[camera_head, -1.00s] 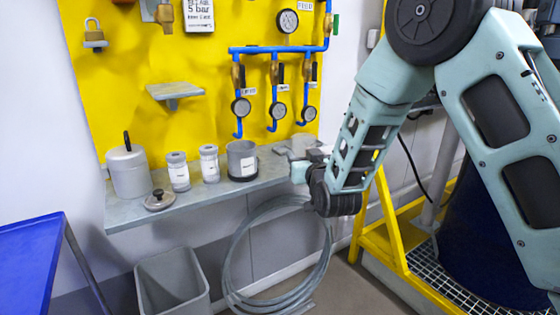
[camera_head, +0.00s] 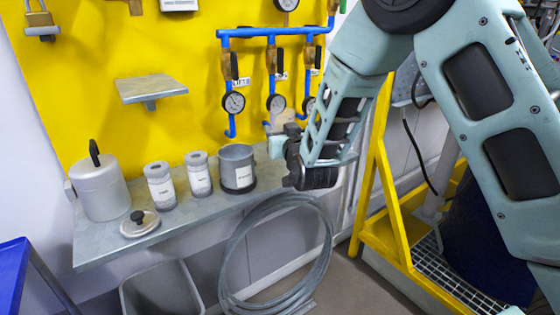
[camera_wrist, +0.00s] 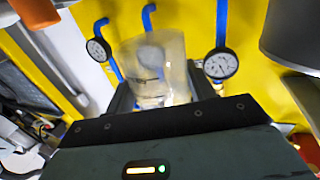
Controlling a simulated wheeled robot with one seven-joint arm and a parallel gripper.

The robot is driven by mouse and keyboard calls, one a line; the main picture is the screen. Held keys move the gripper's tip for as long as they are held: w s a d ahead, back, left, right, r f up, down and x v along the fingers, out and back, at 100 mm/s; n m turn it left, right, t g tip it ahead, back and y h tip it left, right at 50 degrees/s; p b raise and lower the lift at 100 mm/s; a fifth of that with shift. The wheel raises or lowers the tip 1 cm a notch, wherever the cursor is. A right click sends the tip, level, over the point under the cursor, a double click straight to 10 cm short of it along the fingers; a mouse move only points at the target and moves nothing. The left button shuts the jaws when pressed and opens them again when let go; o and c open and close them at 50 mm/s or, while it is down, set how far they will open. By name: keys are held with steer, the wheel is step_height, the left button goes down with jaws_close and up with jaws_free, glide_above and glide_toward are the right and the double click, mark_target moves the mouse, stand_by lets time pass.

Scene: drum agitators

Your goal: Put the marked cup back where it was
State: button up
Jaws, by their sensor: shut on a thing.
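A clear, see-through cup (camera_wrist: 155,72) with a small dark mark stands out in the wrist view, between my gripper's two dark fingers. My gripper (camera_wrist: 160,92) is shut on it. In the head view my gripper (camera_head: 277,137) is above the right end of the grey wall shelf (camera_head: 160,232), just below the gauges. The cup is barely distinguishable there, and its base is hidden. I cannot tell whether it touches the shelf. A dark grey labelled pot (camera_head: 238,170) stands on the shelf to the left of my gripper.
Two small labelled jars (camera_head: 160,188) (camera_head: 199,175), a lidded grey pot (camera_head: 101,190) and a loose round lid (camera_head: 140,223) stand along the shelf. Blue pipes with gauges (camera_head: 234,103) hang close behind my gripper. A hose coil (camera_head: 232,250) and bin (camera_head: 160,290) are below.

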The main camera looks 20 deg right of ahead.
step_height(320, 180, down, 8)
steer(key=shift+r, duration=0.2)
steer(key=shift+f, duration=0.1)
steer(key=o, duration=1.1)
steer(key=shift+c, duration=0.2)
